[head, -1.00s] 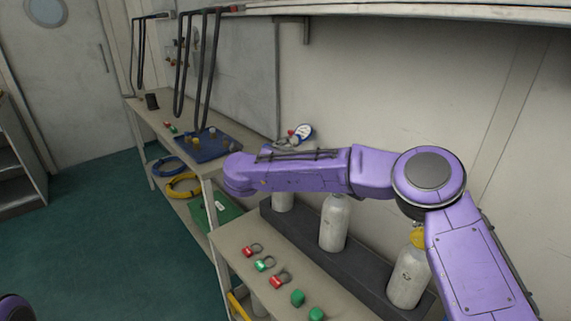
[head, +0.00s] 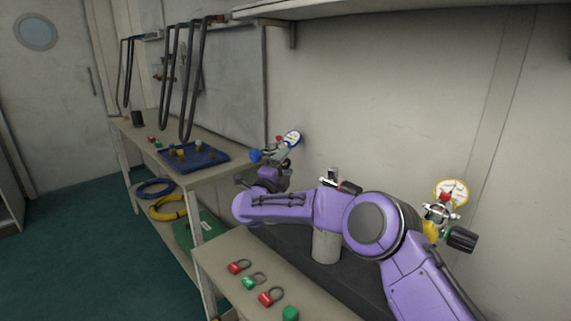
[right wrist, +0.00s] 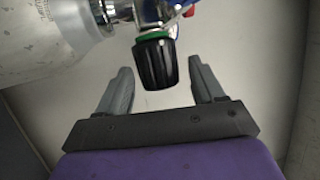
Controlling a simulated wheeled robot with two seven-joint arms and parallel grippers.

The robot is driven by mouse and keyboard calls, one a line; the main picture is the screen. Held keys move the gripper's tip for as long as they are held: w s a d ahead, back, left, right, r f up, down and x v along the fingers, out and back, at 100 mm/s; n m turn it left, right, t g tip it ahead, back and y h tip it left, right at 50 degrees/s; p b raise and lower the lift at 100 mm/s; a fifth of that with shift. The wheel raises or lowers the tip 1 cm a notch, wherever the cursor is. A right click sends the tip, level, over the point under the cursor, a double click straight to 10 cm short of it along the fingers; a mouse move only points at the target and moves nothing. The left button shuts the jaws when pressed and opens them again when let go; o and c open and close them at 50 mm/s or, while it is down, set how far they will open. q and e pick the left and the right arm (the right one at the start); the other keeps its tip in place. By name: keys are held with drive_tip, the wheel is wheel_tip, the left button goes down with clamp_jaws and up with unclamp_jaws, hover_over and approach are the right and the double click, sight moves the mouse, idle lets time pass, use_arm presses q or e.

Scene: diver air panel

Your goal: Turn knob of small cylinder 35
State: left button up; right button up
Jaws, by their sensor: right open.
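In the right wrist view, a black ribbed knob (right wrist: 156,64) with a green ring hangs from a metal valve (right wrist: 148,14) beside a pale cylinder (right wrist: 45,35). My right gripper (right wrist: 160,66) is open, with one finger on each side of the knob and a gap on both sides. In the head view my right gripper (head: 266,176) is small and dark, just below the far valve with a blue handle (head: 257,155) and a gauge (head: 292,138). That cylinder is mostly hidden behind my purple arm. No number 35 is legible. My left gripper is out of view.
Another cylinder (head: 326,247) stands behind my arm. At the right is a valve with a gauge (head: 451,192) and black knob (head: 461,239). A blue tray (head: 208,158) lies on the far bench.

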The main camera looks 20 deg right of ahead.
drive_tip(key=shift+w+d+r, duration=0.1)
drive_tip(key=shift+w+d, duration=0.15)
drive_tip(key=shift+d, duration=0.05)
drive_tip(key=c, duration=1)
